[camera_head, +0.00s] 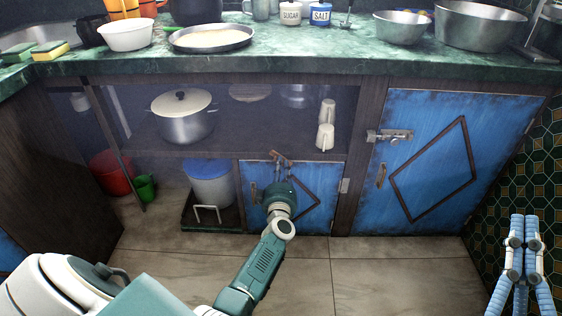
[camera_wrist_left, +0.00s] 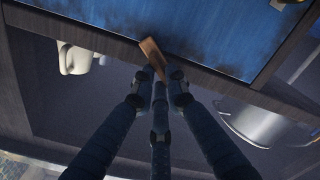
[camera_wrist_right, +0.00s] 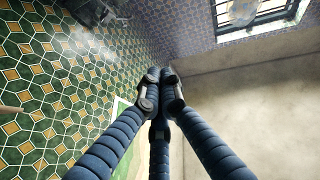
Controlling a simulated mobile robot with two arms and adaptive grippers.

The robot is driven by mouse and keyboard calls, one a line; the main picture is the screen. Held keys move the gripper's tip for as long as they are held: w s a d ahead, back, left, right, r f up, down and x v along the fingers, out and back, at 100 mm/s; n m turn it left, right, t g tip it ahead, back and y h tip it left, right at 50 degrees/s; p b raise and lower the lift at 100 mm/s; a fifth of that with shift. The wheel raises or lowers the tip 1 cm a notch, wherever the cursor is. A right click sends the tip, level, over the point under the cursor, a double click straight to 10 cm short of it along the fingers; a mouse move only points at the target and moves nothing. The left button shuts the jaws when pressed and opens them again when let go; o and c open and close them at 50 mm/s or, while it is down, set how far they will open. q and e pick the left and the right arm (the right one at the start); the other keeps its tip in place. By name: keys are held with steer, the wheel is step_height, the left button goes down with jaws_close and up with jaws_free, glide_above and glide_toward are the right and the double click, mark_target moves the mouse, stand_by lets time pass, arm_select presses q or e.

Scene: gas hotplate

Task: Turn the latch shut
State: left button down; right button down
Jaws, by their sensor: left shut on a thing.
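The small blue door (camera_head: 322,185) under the counter looks closed in its frame. A brown turn latch (camera_head: 279,156) sits at its top edge and looks tilted. In the left wrist view the latch (camera_wrist_left: 151,54) is a short wooden-looking bar across the door's edge. My left gripper (camera_wrist_left: 161,76) is shut on the latch's near end; in the head view its wrist hides much of the grip. My right gripper (camera_head: 525,222) is raised at the far right, away from the doors. In the right wrist view its fingertips (camera_wrist_right: 160,76) are together with nothing between them.
A larger blue door (camera_head: 430,115) with a metal bolt (camera_head: 390,135) stands right of the small one. Open shelves hold a pot (camera_head: 183,122) and two white mugs. A bin (camera_head: 209,185) stands left of the small door. The floor (camera_head: 370,275) in front is clear.

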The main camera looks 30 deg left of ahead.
step_height(320, 180, down, 17)
steer(key=w+d+g+h+p, duration=0.1)
steer(key=d+g+h+p, duration=0.15)
steer(key=g, duration=0.55)
arm_select(q)
steer(key=shift+d+f+m+p, duration=0.1)
steer(key=shift+m+p, duration=0.7)
steer(key=shift+m, duration=1.85)
steer(key=shift+f+m+p, duration=0.1)
steer(key=shift+m+p, duration=0.7)
steer(key=shift+m, duration=1.85)
arm_select(e)
steer(key=s+d+f+g+h, duration=0.2)
steer(key=s+d+f+g, duration=0.2)
steer(key=s+f+g, duration=0.4)
steer(key=shift+s+f+m+h, duration=0.4)
steer(key=shift+s+f, duration=1.5)
steer(key=shift+f, duration=0.35)
arm_select(q)
steer(key=c, duration=1.7)
jaws_free()
steer(key=shift+c, duration=0.2)
